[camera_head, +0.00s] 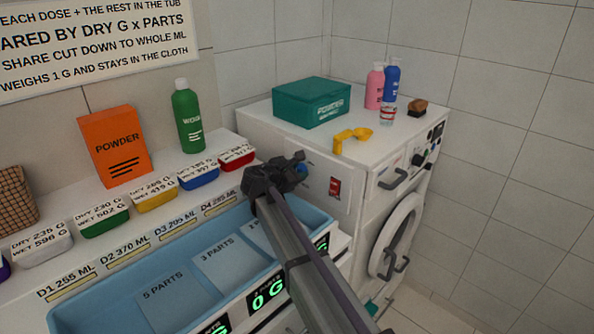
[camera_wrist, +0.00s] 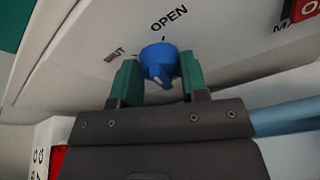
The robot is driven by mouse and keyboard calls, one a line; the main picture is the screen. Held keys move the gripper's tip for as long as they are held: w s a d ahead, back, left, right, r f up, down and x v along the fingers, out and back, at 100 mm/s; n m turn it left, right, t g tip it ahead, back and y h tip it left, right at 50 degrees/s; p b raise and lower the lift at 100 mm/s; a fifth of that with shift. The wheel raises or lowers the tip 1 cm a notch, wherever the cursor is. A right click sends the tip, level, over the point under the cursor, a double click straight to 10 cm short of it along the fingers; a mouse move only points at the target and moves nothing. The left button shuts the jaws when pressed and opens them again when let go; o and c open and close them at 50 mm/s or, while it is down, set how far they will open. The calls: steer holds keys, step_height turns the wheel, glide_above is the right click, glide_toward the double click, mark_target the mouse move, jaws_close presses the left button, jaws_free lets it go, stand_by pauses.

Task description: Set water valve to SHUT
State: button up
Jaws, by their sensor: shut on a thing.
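The water valve is a blue knob (camera_wrist: 160,63) on a white panel, with the printed words OPEN above it and SHUT to its upper left in the wrist view. A small dark mark lies between the knob and OPEN. A pale tip shows at the knob's lower side, but I cannot tell which word the valve is set to. My gripper (camera_wrist: 159,70) has a teal finger on each side of the knob and is shut on it. In the head view my gripper (camera_head: 292,168) is at the white cabinet's side, and a bit of the blue knob (camera_head: 302,169) shows beside it.
A red switch (camera_head: 335,187) is right of the valve. A teal powder box (camera_head: 311,102), yellow scoop (camera_head: 352,138) and bottles stand on top. The washing machine (camera_head: 400,205) is at right. The blue tub (camera_head: 110,307) and small coloured trays lie left of my arm.

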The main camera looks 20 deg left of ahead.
steer(key=n+g+h, duration=0.1)
steer(key=n+h, duration=0.1)
steer(key=n, duration=0.2)
steer(key=shift+a+f, duration=0.1)
steer(key=shift+a, duration=0.05)
steer(key=n+h+b, duration=0.1)
steer(key=n, duration=0.2)
steer(key=shift+w+n+h, duration=0.1)
steer(key=shift+n+h, duration=0.2)
steer(key=shift+h, duration=0.1)
steer(key=shift+a, duration=0.1)
stand_by(0.3)
steer(key=o, duration=0.6)
steer(key=shift+o, duration=0.2)
steer(key=p, duration=1)
glide_toward(309, 141)
steer(key=x, duration=0.5)
steer(key=shift+w+r, duration=0.15)
steer(key=shift+r, duration=0.1)
steer(key=shift+f, duration=0.15)
steer(key=shift+o, duration=0.2)
